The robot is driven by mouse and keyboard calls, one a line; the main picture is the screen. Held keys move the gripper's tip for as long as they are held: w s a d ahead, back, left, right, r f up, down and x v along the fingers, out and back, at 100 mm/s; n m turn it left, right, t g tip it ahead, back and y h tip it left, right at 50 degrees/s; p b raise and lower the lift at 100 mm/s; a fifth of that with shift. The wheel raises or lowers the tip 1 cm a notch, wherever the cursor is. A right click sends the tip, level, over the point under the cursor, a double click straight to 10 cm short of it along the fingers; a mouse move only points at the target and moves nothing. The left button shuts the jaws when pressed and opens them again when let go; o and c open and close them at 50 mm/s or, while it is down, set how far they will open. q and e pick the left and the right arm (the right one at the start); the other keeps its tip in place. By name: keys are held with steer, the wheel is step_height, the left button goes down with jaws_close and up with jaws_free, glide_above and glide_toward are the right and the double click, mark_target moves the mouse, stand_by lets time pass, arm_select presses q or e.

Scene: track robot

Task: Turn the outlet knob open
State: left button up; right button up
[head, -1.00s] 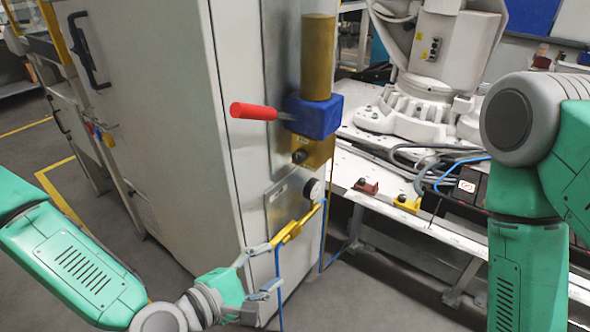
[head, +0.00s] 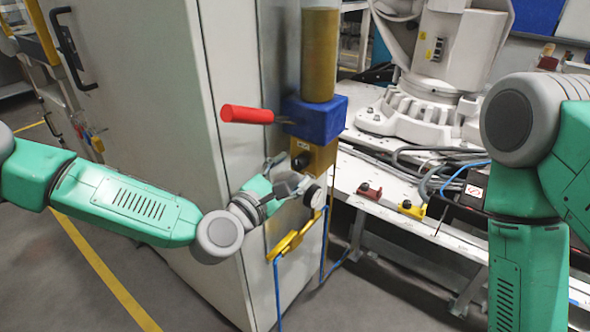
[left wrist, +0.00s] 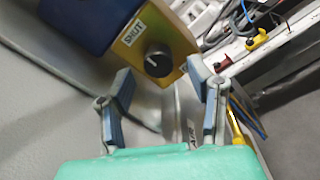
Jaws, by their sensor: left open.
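The outlet knob (left wrist: 158,61) is a round black dial with a pale mark, on a yellow block (left wrist: 185,42) with a "SHUT" label. In the head view the knob (head: 301,161) sits on the yellow block under a blue block (head: 316,118). My left gripper (head: 292,176) is just below and in front of the knob, apart from it as far as I can tell. In the left wrist view its two fingers (left wrist: 168,92) are spread, with nothing between them. The right gripper is out of view; only my right arm shows.
A red handle (head: 246,114) sticks out left from the blue block, above my left gripper. A black round gauge (head: 315,196) and a yellow fitting with blue hoses (head: 293,238) are below. A tall grey cabinet (head: 150,120) stands left. A white bench (head: 385,205) is right.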

arm_select(q)
steer(key=shift+x, duration=0.95)
steer(key=shift+c, duration=0.4)
jaws_close()
